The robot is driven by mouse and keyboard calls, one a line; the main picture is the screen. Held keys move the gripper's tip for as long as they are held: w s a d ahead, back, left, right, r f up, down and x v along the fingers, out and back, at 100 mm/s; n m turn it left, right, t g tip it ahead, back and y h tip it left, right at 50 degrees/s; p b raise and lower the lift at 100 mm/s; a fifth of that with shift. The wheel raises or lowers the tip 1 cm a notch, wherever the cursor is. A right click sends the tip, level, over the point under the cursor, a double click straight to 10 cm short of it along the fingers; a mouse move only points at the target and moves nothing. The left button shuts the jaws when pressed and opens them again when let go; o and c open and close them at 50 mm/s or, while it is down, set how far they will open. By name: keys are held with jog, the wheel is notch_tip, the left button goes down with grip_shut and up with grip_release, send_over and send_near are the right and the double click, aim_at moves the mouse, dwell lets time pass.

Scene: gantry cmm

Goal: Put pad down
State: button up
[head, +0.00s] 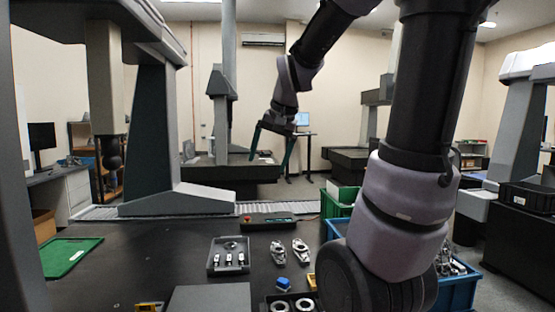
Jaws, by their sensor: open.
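A flat green pad (70,256) lies on the dark table (150,262) at the left, close to its edge, with a small pale patch on it. My gripper (268,162) is in the air over the back of the table, right of the pad and well apart from it.
A dark control box with a red button (268,221) lies at the table's back. A grey tray with parts (229,256), two metal parts (289,250) and a blue block (284,284) are in the middle. A machine column (155,130) stands behind the pad. Green (338,196) and blue (458,292) bins are right.

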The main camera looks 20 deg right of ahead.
jog(key=s+a+r+n+t, duration=0.1)
jog(key=s+a+n+t, duration=0.1)
jog(key=s, duration=1.1)
jog(key=shift+s+a+r+y, duration=0.2)
jog(key=shift+a+r+y, duration=0.2)
jog(key=shift+a, duration=0.25)
